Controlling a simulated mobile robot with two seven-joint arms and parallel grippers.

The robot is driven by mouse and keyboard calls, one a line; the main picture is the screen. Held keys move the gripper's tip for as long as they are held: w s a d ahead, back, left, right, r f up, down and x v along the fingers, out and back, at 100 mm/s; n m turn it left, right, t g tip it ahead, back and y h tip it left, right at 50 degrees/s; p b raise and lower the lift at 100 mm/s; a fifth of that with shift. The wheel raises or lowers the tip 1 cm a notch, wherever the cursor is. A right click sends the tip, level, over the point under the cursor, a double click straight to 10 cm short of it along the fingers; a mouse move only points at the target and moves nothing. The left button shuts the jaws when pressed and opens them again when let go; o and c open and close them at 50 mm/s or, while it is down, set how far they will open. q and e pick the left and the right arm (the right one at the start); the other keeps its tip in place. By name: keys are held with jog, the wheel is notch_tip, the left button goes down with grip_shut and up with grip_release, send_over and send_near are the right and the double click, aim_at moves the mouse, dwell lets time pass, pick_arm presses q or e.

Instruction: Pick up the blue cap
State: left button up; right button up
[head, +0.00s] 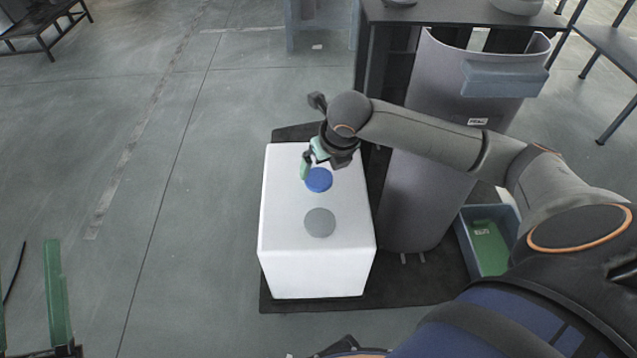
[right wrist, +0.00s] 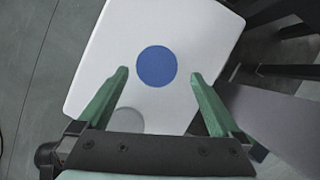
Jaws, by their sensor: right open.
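The blue cap (head: 318,180) is a flat round disc on top of a white block (head: 290,225), toward its far side. In the right wrist view the blue cap (right wrist: 157,66) shows whole, between and beyond the fingertips. My right gripper (head: 311,164) is open and empty, just above and beside the cap in the head view; its green fingers also show in the right wrist view (right wrist: 160,76). I see no contact with the cap. My left gripper (head: 28,275) is at the lower left edge, its green fingers wide apart, with nothing between them.
A grey disc (head: 320,222) lies on the white block, nearer me than the cap. A tall grey curved bin (head: 425,190) stands right of the block. A blue crate (head: 466,243) with a green item stands further right. The floor to the left is clear.

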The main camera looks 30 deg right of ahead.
aim_at(319, 177)
jog(key=shift+w+f, duration=0.25)
jog(key=shift+f, duration=0.35)
jog(key=shift+f+b, duration=0.2)
jog(key=shift+b, duration=0.1)
jog(key=b+x, duration=0.2)
jog(key=x, duration=0.3)
jog(key=shift+s+a+b, duration=0.15)
jog(key=shift+a+b, duration=0.05)
jog(key=shift+b, duration=0.15)
pick_arm(q)
jog(key=s+m+h, duration=0.1)
jog(key=s+h, duration=0.1)
jog(key=s+m+h, duration=0.1)
jog(key=shift+d+r+m+h, duration=0.3)
jog(key=shift+d+r, duration=0.05)
jog(key=shift+r, duration=0.05)
pick_arm(e)
jog(key=shift+r, duration=0.1)
jog(key=c, duration=1.2)
